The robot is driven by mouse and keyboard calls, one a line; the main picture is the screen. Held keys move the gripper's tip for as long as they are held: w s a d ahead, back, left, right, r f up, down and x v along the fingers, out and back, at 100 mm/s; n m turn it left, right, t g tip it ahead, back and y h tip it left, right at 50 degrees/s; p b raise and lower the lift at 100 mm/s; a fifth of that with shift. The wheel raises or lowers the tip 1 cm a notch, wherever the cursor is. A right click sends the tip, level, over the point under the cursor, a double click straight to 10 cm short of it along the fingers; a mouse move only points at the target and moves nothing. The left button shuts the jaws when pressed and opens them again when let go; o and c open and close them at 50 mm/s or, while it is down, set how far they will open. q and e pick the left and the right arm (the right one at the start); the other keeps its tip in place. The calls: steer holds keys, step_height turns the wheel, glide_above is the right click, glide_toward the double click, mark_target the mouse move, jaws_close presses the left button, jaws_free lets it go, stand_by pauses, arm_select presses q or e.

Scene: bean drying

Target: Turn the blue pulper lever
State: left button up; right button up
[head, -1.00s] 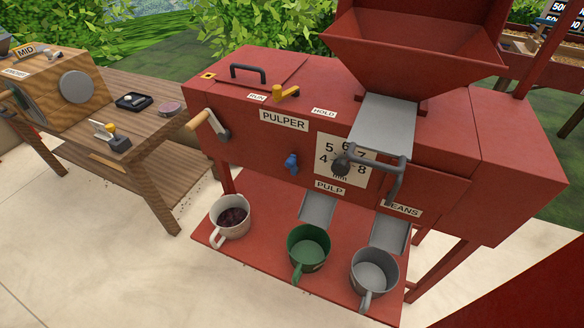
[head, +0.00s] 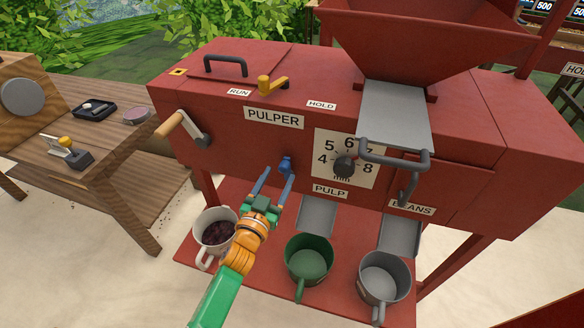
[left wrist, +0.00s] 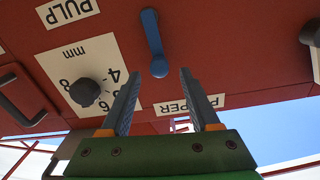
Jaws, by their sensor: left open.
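The blue pulper lever (head: 286,164) is on the front face of the red pulper (head: 220,125), left of the numbered dial. It also shows in the left wrist view as a blue lever (left wrist: 153,42) with a rounded hub, seen upside down. My left gripper (head: 273,183) is open and empty just below and in front of the lever. In the left wrist view its two fingers (left wrist: 155,88) are apart, and the lever lies beyond their tips, in line with the gap. My right gripper is not in view.
A black dial knob (head: 344,167) and a grey bar handle (head: 405,160) are right of the lever. A crank with a wooden grip (head: 170,125) is to the left. A white cup of dark beans (head: 207,247), a green cup (head: 309,260) and a grey cup (head: 384,279) stand below.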

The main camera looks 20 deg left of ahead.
mark_target(282, 172)
arm_select(q)
steer(key=w, duration=0.4)
steer(key=shift+w+d+f+b, duration=0.1)
steer(key=shift+w+b, duration=0.05)
steer(key=shift+b, duration=0.15)
jaws_close()
stand_by(1.1)
